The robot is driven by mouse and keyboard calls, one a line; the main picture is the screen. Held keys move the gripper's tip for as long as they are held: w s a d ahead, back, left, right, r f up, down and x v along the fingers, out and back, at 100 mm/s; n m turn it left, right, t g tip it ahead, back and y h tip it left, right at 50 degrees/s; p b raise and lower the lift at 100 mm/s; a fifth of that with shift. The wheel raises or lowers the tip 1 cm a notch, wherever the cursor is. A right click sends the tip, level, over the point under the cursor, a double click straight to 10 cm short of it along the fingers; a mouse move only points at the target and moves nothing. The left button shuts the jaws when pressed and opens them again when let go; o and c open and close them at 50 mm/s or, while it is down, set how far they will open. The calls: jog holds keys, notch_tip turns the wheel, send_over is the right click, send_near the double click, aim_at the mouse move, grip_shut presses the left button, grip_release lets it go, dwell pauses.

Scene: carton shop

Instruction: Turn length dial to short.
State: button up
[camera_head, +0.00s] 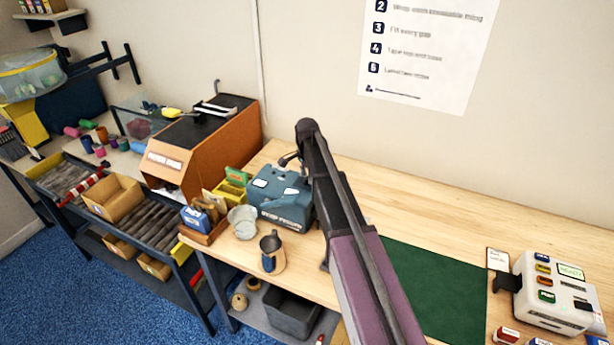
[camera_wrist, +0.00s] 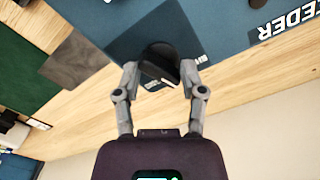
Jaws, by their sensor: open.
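The blue machine (camera_head: 281,197) stands on the wooden bench, left of my arm in the head view. Its blue casing with white lettering (camera_wrist: 225,32) fills the upper part of the wrist view, upside down. A black knob (camera_wrist: 160,62), which looks like the length dial, sits on the casing between my fingers. My gripper (camera_wrist: 159,76) is open, one finger on each side of the knob; I cannot tell whether they touch it. In the head view my gripper (camera_head: 292,160) is at the machine's upper right, partly hidden by my arm. The dial's setting cannot be read.
An orange machine (camera_head: 205,145) is to the left. A green mat (camera_head: 432,288) lies to the right, with a white button device (camera_head: 553,293) beyond it. The bench behind the mat is clear.

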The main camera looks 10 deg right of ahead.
jog(key=m, duration=0.2)
jog(key=shift+m, duration=0.3)
notch_tip(320, 180, up, 14)
jog(key=p, duration=1.4)
jog(key=s+f+n+b, duration=0.5)
jog(key=s, duration=0.5)
jog(key=s+f+n+b, duration=0.5)
jog(key=s+f+b, duration=0.1)
jog(key=s, duration=0.4)
jog(key=s+d+f+n+b, duration=0.1)
jog(key=s+f+n+b, duration=0.4)
jog(key=s, duration=0.5)
jog(key=shift+f+n+b, duration=0.4)
jog(key=shift+f+n, duration=0.05)
jog(key=shift+n, duration=0.05)
jog(key=shift+s, duration=0.2)
jog(key=shift+r, duration=0.1)
notch_tip(320, 180, up, 16)
jog(key=r+m+p, duration=0.1)
jog(key=m+p, duration=0.5)
jog(key=p, duration=1.1)
send_over(307, 176)
jog(key=shift+s+f, duration=0.1)
jog(key=shift+f, duration=0.15)
